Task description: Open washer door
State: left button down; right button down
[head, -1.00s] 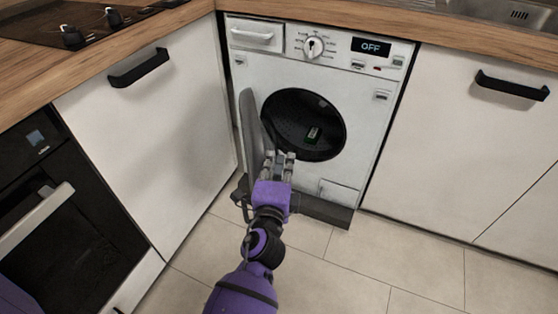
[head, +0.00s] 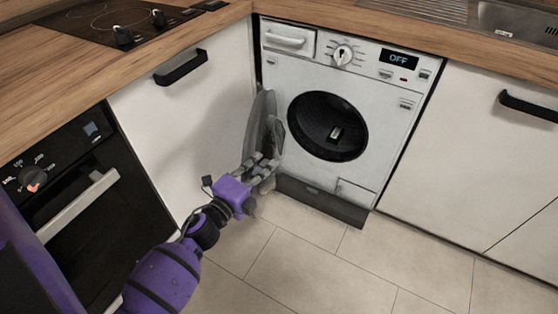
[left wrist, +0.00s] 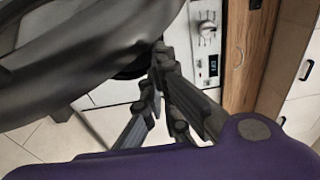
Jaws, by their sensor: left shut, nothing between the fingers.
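The white washer (head: 386,95) stands under the counter, and its display reads OFF. Its round door (head: 262,127) is swung wide open to the left, seen nearly edge-on. My right gripper is not in view.
A white cabinet (head: 185,130) with a black handle stands left of the washer, close to the open door. A black oven (head: 80,200) is farther left. Another white cabinet (head: 470,160) is on the right. The tiled floor (head: 330,270) in front is clear.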

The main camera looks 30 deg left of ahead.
pick_arm(q)
jog(key=s+a+m+h+b, duration=0.1)
jog(key=s+a+h, duration=0.1)
jog(key=a, duration=1)
jog(key=shift+v, duration=0.9)
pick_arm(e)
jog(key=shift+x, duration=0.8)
pick_arm(q)
jog(key=shift+a, duration=0.1)
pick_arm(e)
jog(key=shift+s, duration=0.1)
